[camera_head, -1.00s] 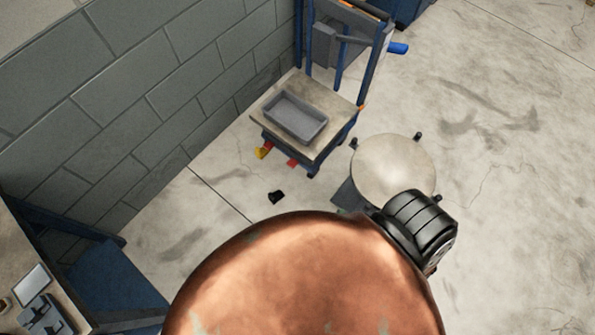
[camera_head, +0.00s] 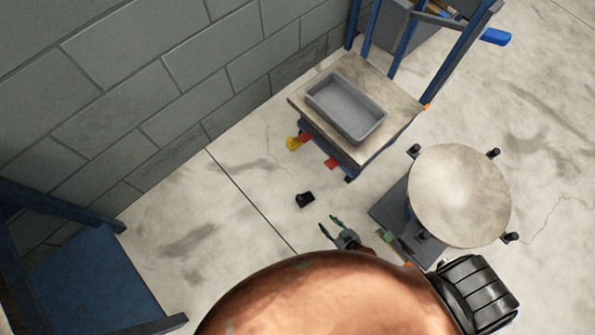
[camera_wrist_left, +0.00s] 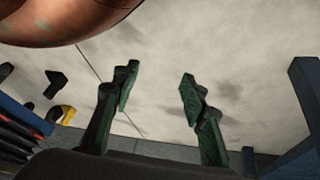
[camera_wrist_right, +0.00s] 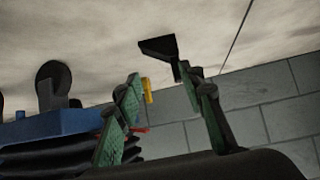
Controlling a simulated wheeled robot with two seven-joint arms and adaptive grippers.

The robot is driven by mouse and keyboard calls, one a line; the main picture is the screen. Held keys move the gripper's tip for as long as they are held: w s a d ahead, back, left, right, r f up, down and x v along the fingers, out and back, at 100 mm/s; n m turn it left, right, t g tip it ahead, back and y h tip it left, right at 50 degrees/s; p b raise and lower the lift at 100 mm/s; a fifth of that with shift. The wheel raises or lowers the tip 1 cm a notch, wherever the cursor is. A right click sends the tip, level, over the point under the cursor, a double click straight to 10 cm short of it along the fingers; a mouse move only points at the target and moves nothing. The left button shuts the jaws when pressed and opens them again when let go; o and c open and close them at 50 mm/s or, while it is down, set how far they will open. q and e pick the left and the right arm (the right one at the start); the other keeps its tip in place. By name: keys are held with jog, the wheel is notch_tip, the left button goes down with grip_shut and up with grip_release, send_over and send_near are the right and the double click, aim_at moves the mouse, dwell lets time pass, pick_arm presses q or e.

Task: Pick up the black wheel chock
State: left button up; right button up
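The black wheel chock (camera_head: 305,200) lies on the concrete floor in the head view, in front of the trolley with the grey tray. My right gripper (camera_head: 332,229) is open and empty, just below and right of the chock in the head view, apart from it. In the right wrist view the chock (camera_wrist_right: 160,47) shows beyond the fingers of my open right gripper (camera_wrist_right: 165,92). In the left wrist view my left gripper (camera_wrist_left: 160,88) is open and empty, and a dark shape that looks like the chock (camera_wrist_left: 55,82) is at left. The left gripper is not visible in the head view.
A blue-framed trolley (camera_head: 400,110) holds a grey tray (camera_head: 346,106). Yellow (camera_head: 293,143) and red (camera_head: 331,163) parts stick out below it. A round-topped stand (camera_head: 459,196) is at right. A blue frame (camera_head: 95,275) is at lower left. Floor left of the chock is clear.

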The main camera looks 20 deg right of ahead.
aim_at(302, 201)
pick_arm(q)
jog(key=w+d+r+t+h+b, duration=0.1)
jog(key=w+d+r+t+b, duration=0.2)
jog(key=w+b, duration=0.5)
pick_arm(e)
jog(key=w+a+f+t, duration=0.1)
jog(key=w, duration=0.3)
jog(key=w+a+t+b, duration=0.1)
jog(key=w+a, duration=0.1)
jog(key=w, duration=0.2)
jog(key=w+a+f+t, duration=0.1)
jog(key=w+a, duration=0.1)
jog(key=w, duration=0.1)
jog(key=shift+w+a+f+m, duration=0.2)
jog(key=shift+w+f+m, duration=0.1)
jog(key=shift+w+m, duration=0.1)
jog(key=shift+w+a+f+b, duration=0.1)
jog(key=shift+w+b, duration=0.35)
jog(key=b+x, duration=0.2)
jog(key=x, duration=0.2)
jog(key=shift+b, duration=0.3)
jog(key=shift+w+a+f, duration=0.15)
jog(key=shift+w, duration=0.3)
pick_arm(q)
jog(key=s+f, duration=0.1)
jog(key=s+f+t, duration=0.1)
jog(key=shift+s+a+f, duration=0.3)
jog(key=shift+s, duration=0.05)
pick_arm(e)
jog(key=shift+w, duration=0.1)
